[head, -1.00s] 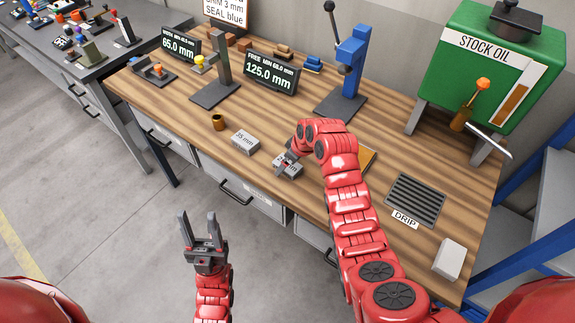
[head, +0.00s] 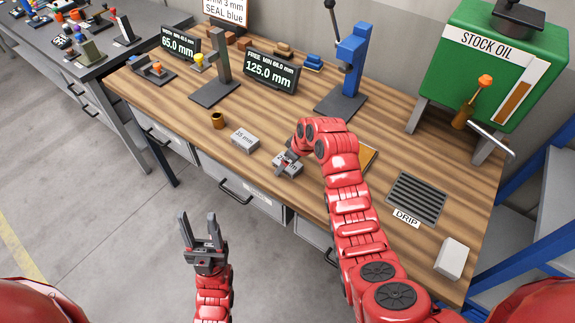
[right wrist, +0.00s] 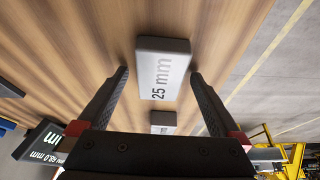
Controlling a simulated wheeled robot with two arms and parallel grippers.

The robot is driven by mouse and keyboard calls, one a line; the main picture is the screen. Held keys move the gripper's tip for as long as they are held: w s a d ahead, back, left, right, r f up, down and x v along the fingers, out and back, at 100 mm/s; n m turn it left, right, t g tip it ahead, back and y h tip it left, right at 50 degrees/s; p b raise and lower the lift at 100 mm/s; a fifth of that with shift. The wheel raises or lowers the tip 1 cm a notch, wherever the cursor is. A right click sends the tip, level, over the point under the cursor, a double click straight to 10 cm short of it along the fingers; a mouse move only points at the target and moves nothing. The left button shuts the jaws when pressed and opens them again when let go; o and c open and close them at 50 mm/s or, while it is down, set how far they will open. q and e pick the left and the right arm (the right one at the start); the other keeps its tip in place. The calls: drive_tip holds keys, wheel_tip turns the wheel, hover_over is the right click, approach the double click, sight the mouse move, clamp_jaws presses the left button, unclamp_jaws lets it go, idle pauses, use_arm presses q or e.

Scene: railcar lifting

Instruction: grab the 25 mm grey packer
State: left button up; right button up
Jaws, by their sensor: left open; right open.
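The grey packer marked 25 mm (right wrist: 163,70) lies on the wooden bench in the right wrist view, between and a little beyond the fingertips of my right gripper (right wrist: 158,75). In the head view the packer (head: 289,170) is partly covered by the right gripper (head: 287,160), which is low over it near the bench's front edge. The right gripper is open; I cannot tell whether either finger touches the packer. My left gripper (head: 199,232) is open and empty, in front of the bench over the floor.
A grey packer marked 35 mm (head: 244,140) and a small brass cup (head: 218,121) sit left of the right gripper. A drip grate (head: 415,198) and a pale block (head: 451,258) are at right. A blue press (head: 347,70) and displays stand behind.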

drive_tip(key=c, duration=1.5)
